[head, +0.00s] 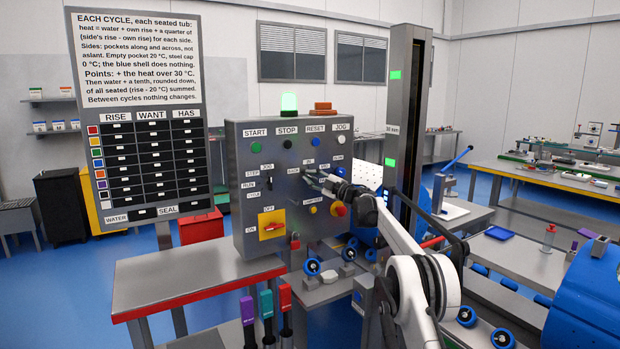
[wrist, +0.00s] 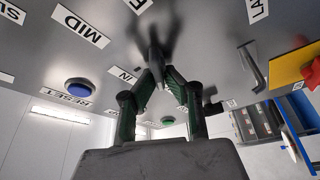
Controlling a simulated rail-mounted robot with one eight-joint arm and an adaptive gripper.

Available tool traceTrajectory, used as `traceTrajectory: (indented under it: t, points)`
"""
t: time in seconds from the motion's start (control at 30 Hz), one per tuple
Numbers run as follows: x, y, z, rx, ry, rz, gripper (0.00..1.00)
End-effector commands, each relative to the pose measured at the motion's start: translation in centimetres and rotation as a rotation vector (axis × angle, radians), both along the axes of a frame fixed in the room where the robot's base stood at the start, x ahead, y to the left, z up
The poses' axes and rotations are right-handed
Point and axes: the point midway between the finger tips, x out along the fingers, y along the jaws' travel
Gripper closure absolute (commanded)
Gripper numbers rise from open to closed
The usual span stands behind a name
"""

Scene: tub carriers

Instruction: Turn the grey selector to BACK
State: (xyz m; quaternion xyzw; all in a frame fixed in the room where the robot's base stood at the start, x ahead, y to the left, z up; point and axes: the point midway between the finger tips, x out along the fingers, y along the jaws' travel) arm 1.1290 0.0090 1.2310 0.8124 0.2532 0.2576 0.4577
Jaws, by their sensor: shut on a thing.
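The grey control panel (head: 290,215) stands at the middle of the head view. The grey selector is on its upper right, among small labels, and is mostly hidden there by my gripper (head: 318,180). In the wrist view my gripper (wrist: 156,80) has its two dark fingers closed on the grey selector (wrist: 154,48), close to the panel face. The IN label (wrist: 122,75) and the MID label (wrist: 81,26) are near it in that view. I cannot tell which label the selector points to.
A second selector (head: 268,183) with JOG, STEP and RUN labels is to the left. A yellow OFF/ON switch (head: 271,224) and a red knob (head: 340,209) are lower. The blue RESET button (wrist: 79,88) is near the fingers. A dark column (head: 408,110) stands to the right.

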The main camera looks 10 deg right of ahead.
Motion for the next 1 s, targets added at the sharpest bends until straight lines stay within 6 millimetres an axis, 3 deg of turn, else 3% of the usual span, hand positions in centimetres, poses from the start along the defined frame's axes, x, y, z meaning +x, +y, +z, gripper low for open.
traceTrajectory:
  t: [0.03, 0.1, 0.23, 0.67, 1.0]
  points:
    - [0.06, -0.29, -0.19, -0.002, 0.001, -0.005, 1.0]
    - [0.05, -0.3, -0.18, -0.002, 0.0, -0.005, 0.85]
    - [0.04, -0.24, -0.12, -0.001, 0.001, -0.004, 0.69]
    - [0.03, -0.08, -0.01, 0.09, 0.035, -0.002, 0.69]
    - [0.12, -0.33, 0.66, 0.586, 0.229, 0.0, 0.69]
